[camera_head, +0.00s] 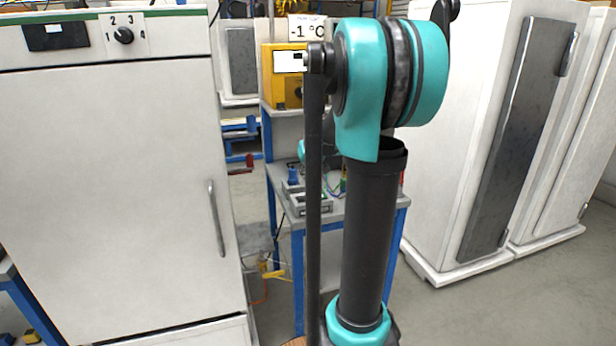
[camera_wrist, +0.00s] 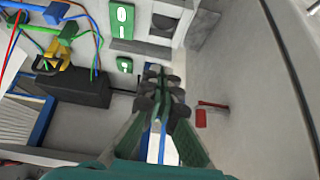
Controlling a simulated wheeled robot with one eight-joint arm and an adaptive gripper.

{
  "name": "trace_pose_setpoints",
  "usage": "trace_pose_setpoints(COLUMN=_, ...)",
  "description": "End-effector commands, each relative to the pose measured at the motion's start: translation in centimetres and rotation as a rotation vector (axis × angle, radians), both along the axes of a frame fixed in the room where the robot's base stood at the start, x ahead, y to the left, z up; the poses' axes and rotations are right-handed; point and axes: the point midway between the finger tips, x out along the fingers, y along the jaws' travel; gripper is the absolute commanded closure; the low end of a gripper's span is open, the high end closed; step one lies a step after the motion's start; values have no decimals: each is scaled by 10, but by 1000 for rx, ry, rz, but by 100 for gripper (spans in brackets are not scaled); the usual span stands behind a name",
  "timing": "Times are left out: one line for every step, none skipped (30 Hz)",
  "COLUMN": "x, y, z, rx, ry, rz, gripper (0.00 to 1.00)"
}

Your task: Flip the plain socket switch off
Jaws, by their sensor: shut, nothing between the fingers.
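My gripper (camera_wrist: 165,95) is shut and empty in the wrist view. Its dark fingertips are pressed together between green finger links. No socket switch can be made out for certain. Two green panels with white marks, an upper one (camera_wrist: 122,20) and a lower one (camera_wrist: 124,64), lie just left of and beyond the fingertips on a pale surface. Whether either belongs to the plain socket is unclear. In the head view, my arm stands in front of the small workbench (camera_head: 330,211) and hides much of it. The gripper cannot be made out there.
A black box (camera_wrist: 75,90) with cables lies left of the fingers. A white cabinet (camera_head: 110,190) stands left, tall white cabinets (camera_head: 470,110) right. Open floor (camera_head: 500,310) shows at front right.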

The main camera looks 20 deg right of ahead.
Motion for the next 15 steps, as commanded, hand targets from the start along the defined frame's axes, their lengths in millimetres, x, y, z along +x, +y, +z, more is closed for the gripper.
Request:
trace_pose_setpoints(x=19, y=-13, z=8, rx=-1, ry=-14, rz=-6, gripper=100)
trace_pose_setpoints(x=28, y=-18, z=13, rx=-2, ry=-21, rz=-6, gripper=100)
trace_pose_setpoints(x=39, y=-25, z=17, rx=-4, ry=-30, rz=-7, gripper=100)
trace_pose_setpoints(x=46, y=-31, z=21, rx=-6, ry=-36, rz=-8, gripper=100)
trace_pose_setpoints(x=53, y=-35, z=24, rx=-8, ry=-42, rz=-8, gripper=100)
trace_pose_setpoints(x=60, y=-40, z=27, rx=-10, ry=-49, rz=-9, gripper=100)
trace_pose_setpoints(x=64, y=-43, z=29, rx=-10, ry=-53, rz=-9, gripper=100)
trace_pose_setpoints(x=68, y=-46, z=31, rx=-11, ry=-56, rz=-9, gripper=100)
trace_pose_setpoints(x=72, y=-49, z=33, rx=-11, ry=-59, rz=-10, gripper=100)
trace_pose_setpoints(x=74, y=-50, z=34, rx=-11, ry=-61, rz=-10, gripper=100)
trace_pose_setpoints(x=76, y=-52, z=34, rx=-13, ry=-63, rz=-10, gripper=100)
trace_pose_setpoints(x=77, y=-53, z=35, rx=-13, ry=-64, rz=-10, gripper=100)
trace_pose_setpoints(x=78, y=-53, z=35, rx=-13, ry=-64, rz=-10, gripper=100)
trace_pose_setpoints(x=78, y=-53, z=35, rx=-13, ry=-65, rz=-9, gripper=100)
trace_pose_setpoints(x=78, y=-53, z=35, rx=-13, ry=-65, rz=-9, gripper=100)
